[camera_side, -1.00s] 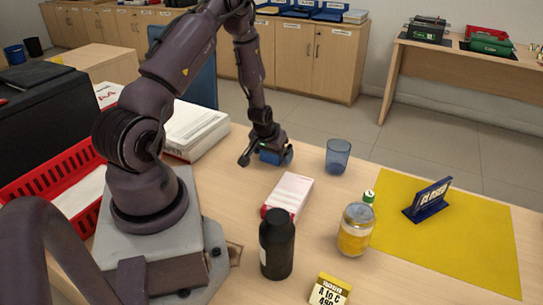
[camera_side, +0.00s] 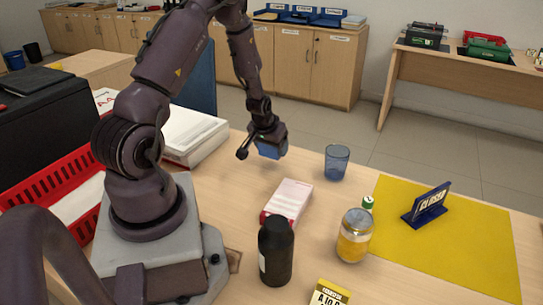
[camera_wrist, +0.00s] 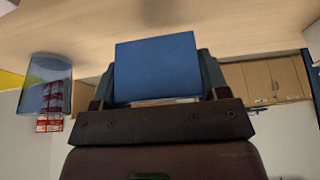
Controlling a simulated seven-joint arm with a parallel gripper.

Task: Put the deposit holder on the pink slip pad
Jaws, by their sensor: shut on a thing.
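My gripper (camera_side: 262,140) is shut on a blue block-like thing, which I take to be the deposit holder (camera_side: 270,151), and holds it above the table behind the pad. In the wrist view the deposit holder (camera_wrist: 155,66) fills the space between the two fingers (camera_wrist: 157,90) and shows a flat blue face. The pink slip pad (camera_side: 288,199) looks like a flat, pale block with a pink-red edge. It lies on the table in front of my gripper, with nothing on top of it.
A blue cup (camera_side: 336,163) stands right of my gripper, also in the wrist view (camera_wrist: 46,84). A black bottle (camera_side: 276,252), a yellow-banded jar (camera_side: 354,236) and a yellow sign (camera_side: 330,293) stand nearer. A CLOSED sign (camera_side: 427,204) stands on a yellow mat (camera_side: 455,247).

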